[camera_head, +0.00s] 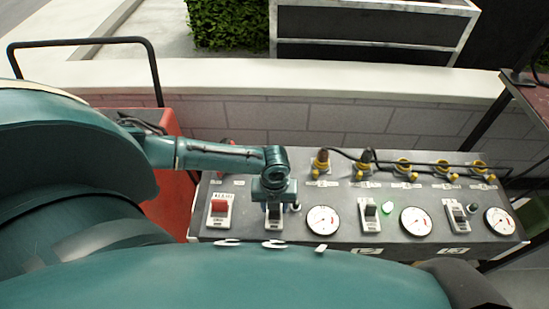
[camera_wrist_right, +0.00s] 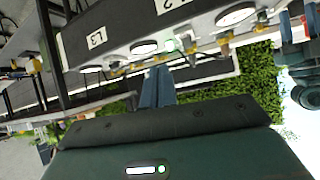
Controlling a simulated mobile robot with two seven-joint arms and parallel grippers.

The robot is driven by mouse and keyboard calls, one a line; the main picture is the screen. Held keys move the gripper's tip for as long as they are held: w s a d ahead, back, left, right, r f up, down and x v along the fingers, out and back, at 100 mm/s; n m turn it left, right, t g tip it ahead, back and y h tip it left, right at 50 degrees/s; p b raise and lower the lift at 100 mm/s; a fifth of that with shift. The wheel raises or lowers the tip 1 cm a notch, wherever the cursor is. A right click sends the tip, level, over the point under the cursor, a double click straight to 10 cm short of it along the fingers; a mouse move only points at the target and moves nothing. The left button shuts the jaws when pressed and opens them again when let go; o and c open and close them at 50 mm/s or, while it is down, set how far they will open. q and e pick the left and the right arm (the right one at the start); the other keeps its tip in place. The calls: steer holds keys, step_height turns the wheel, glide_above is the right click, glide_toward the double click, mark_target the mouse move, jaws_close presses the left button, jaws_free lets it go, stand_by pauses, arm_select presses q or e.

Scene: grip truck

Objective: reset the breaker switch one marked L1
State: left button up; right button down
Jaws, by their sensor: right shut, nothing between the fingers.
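The grey power panel (camera_head: 340,200) spans the head view, with a row of switches and round dials. The switch beside my left gripper, likely L1 (camera_head: 275,228), is partly covered by that gripper, and its lever position is hidden. My left gripper (camera_head: 273,203) points down over this switch. I cannot tell whether its jaws are open or whether it touches the lever. My right gripper (camera_wrist_right: 157,85) is shut and empty in the right wrist view, below the panel's edge. The L3 label (camera_wrist_right: 96,40) and part of the L2 label show there; no L1 marking is readable.
A red switch (camera_head: 220,207) is left of my left gripper. Yellow-collared plugs and black cables (camera_head: 403,166) line the back. A low wall (camera_head: 400,120) stands behind.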

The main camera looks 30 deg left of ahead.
arm_select(q)
steer(key=c, duration=0.7)
steer(key=shift+w+a+f+g, duration=0.1)
steer(key=shift+w+a+g, duration=0.1)
steer(key=shift+w+g, duration=0.15)
steer(key=shift+c, duration=0.2)
steer(key=shift+w+a+f+g+h+b, duration=0.2)
steer(key=shift+w+f+g+h+b, duration=0.1)
steer(key=shift+g+h+b, duration=0.7)
steer(key=shift+w+f+b, duration=0.1)
steer(key=shift+b, duration=0.55)
steer(key=shift+a+g, duration=0.1)
steer(key=shift+g, duration=0.25)
steer(key=shift+r, duration=0.3)
steer(key=o, duration=1)
arm_select(e)
steer(key=shift+w+a+f+y, duration=0.1)
steer(key=shift+a+f+y, duration=0.2)
steer(key=shift+a+f, duration=0.2)
